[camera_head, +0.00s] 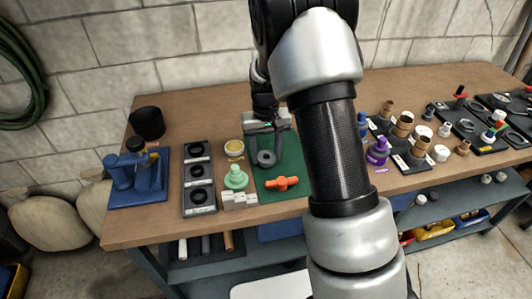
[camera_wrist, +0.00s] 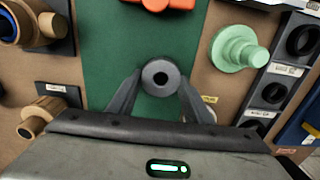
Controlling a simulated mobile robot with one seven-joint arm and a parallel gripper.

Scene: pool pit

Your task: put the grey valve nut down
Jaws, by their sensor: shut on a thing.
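The grey valve nut (camera_wrist: 160,76) is a round ring with a dark central hole. It sits between the two fingers of my gripper (camera_wrist: 159,84), which is shut on it. In the head view the nut (camera_head: 267,159) hangs at the fingertips of my gripper (camera_head: 267,150), over the green mat (camera_head: 292,160). Whether the nut touches the mat or is a little above it, I cannot tell. The mat (camera_wrist: 105,50) is bare around the nut in the wrist view.
An orange valve piece (camera_head: 282,183) lies on the mat's near part. A pale green stepped part (camera_head: 235,178), a yellow-topped cup (camera_head: 234,149) and light blocks (camera_head: 239,201) stand left of the mat. A black holder with round sockets (camera_head: 198,178) is farther left. Purple and brown fittings stand right.

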